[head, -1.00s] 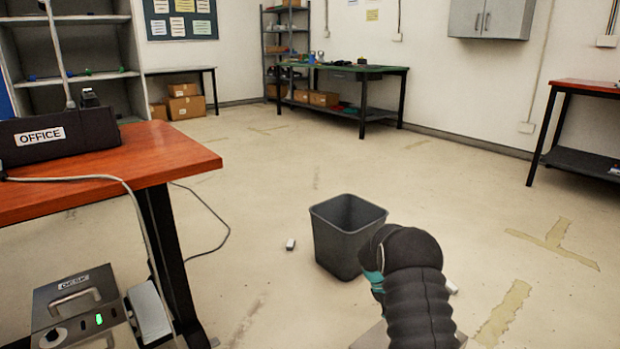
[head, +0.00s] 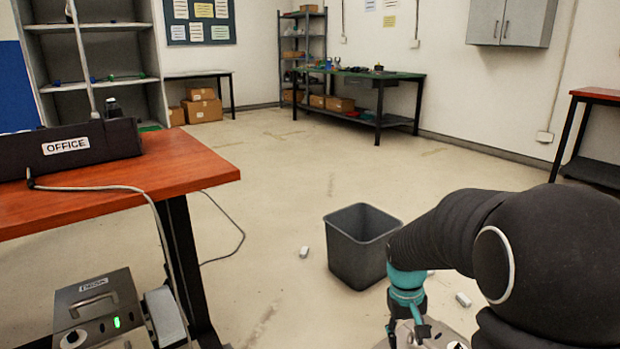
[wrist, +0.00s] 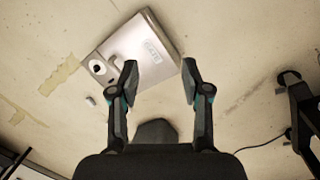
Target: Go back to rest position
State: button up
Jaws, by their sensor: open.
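My gripper (wrist: 160,78) is open and empty in the wrist view, its two fingers spread apart. In the head view my gripper (head: 407,332) hangs down at the lower right, beside the grey bin, with its tips near the picture's bottom edge. My dark arm fills the lower right corner and hides part of the floor there.
A grey open bin (head: 362,247) stands on the floor, with a small white block (head: 304,252) left of it and another (head: 463,299) to its right. A labelled metal box (wrist: 134,50) lies below my gripper. A red-topped desk (head: 110,185) stands at left.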

jog(key=s+a+r+t+p, duration=0.2)
jog(key=s+r+t, duration=0.1)
jog(key=s+r, duration=0.6)
jog(key=s+a+r+t+y+p, duration=0.1)
jog(key=s+a+r+t+p, duration=0.1)
jog(key=s+r, duration=0.8)
jog(key=shift+a+r+m+t+p, duration=0.3)
jog(key=shift+a+m+t+p, duration=0.15)
jog(key=shift+t, duration=0.25)
